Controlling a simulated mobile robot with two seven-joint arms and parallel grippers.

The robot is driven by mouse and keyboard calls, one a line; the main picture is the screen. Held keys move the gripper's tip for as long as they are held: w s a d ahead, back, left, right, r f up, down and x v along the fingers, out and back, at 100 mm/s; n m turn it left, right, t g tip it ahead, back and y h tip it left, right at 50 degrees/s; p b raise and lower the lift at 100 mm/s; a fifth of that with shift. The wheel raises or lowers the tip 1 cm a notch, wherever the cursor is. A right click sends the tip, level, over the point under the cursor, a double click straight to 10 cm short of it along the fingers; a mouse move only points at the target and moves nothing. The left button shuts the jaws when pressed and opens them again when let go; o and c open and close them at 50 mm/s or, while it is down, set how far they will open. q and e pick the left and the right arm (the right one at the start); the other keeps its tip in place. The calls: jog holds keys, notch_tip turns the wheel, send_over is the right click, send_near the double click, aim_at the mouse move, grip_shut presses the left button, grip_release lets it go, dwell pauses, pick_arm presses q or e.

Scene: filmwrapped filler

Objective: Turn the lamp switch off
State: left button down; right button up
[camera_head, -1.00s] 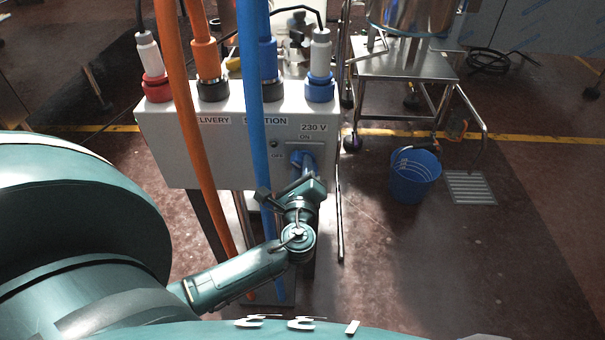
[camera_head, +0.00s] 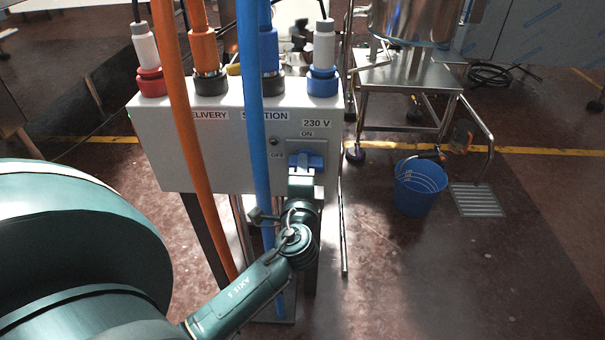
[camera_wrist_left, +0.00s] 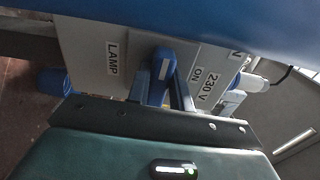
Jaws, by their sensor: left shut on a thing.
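The lamp switch (camera_head: 313,160) is a blue handle on the front of a grey box, with ON above it and OFF to its left. The handle lies across, about level. In the left wrist view the switch (camera_wrist_left: 162,62) has a white mark, on the end away from my gripper's palm, and the LAMP label (camera_wrist_left: 113,58) is beside it. My left gripper (camera_head: 302,173) is at the switch from below and in front. In the wrist view the two fingers of the left gripper (camera_wrist_left: 161,90) are on either side of the handle, shut on it. My right gripper is not in view.
An orange hose (camera_head: 184,140) and a blue hose (camera_head: 255,130) hang before the grey box (camera_head: 160,150), the blue one close left of my gripper. A blue bucket (camera_head: 418,190) and a steel stand (camera_head: 405,70) are to the right. Floor at lower right is clear.

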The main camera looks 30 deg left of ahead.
pick_arm(q)
jog(key=shift+n, duration=0.3)
jog(key=c, duration=1.2)
grip_release()
jog(key=shift+c, duration=0.2)
